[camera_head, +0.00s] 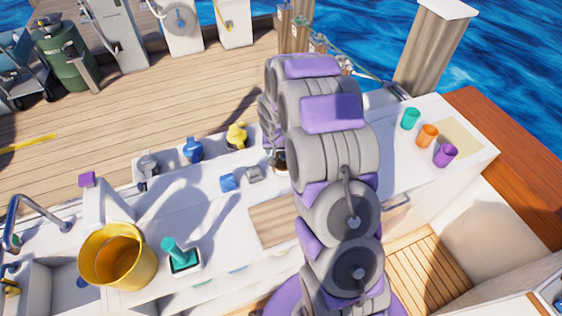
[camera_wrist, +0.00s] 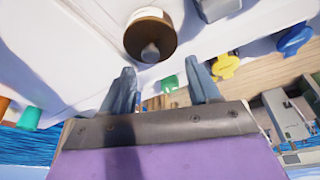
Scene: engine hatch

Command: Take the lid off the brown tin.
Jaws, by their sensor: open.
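The brown tin (camera_wrist: 158,12) shows at the top of the wrist view, with a pale side and a round brown lid (camera_wrist: 143,33). A grey knob (camera_wrist: 150,52) stands on the lid, so the lid is on the tin. My gripper (camera_wrist: 162,71) is open, its two grey fingers apart and nothing between them. The fingertips appear just below the lid in the wrist view, apart from the knob. In the head view the tin (camera_head: 279,162) is mostly hidden behind my arm, and my gripper cannot be made out clearly.
A white counter (camera_head: 225,212) carries a yellow bucket (camera_head: 117,257), a teal-handled item (camera_head: 180,257), blue and yellow knobbed fixtures (camera_head: 193,150), and small blue and grey blocks (camera_head: 230,182). A wooden board (camera_head: 270,222) lies near my arm.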

